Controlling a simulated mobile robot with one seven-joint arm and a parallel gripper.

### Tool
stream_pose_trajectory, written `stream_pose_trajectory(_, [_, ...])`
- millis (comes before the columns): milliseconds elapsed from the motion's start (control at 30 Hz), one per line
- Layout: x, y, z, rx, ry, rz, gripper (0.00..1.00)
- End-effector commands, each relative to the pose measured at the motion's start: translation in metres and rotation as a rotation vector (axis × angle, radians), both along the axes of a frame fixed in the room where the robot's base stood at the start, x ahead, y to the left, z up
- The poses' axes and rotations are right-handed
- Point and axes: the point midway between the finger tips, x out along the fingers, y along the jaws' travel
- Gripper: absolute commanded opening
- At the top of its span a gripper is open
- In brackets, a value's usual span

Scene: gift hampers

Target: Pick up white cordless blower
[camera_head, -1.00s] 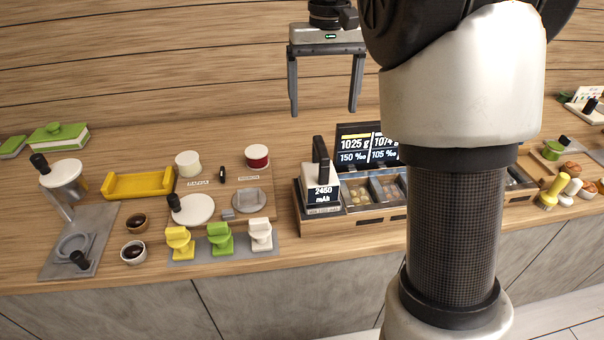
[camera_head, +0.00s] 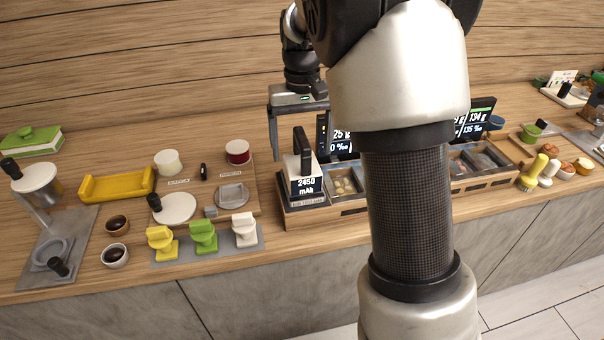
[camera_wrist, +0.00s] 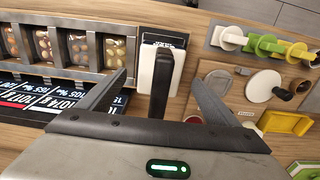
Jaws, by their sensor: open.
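The white cordless blower (camera_head: 291,167) appears to be the white block with an upright black handle, standing on a dark dock marked 2450 mAh. My gripper (camera_head: 299,150) hangs above and behind it in the head view, open and empty. In the wrist view the white block (camera_wrist: 147,70) and its black handle lie between the spread fingers of my gripper (camera_wrist: 158,77). No contact shows.
A wooden tray (camera_head: 352,208) with several compartments and dark displays adjoins the dock on the right. A grey mat (camera_head: 190,253) with yellow, green and white pieces lies front left. A yellow tray (camera_head: 117,186) sits farther left. My arm hides part of the counter.

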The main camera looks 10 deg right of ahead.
Motion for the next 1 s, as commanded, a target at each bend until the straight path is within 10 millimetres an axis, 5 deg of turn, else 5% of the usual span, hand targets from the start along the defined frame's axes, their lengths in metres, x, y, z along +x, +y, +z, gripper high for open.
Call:
stream_pose_trajectory(200, [0.0,0.0,-0.031,-0.001,0.003,0.001,0.84])
stream_pose_trajectory(467, [0.0,0.0,-0.035,0.0,0.001,0.001,0.84])
stream_pose_trajectory(800, [0.001,0.0,-0.034,0.0,-0.001,0.0,0.35])
stream_pose_trajectory(1000, [0.001,0.0,-0.033,0.0,-0.001,0.0,0.35])
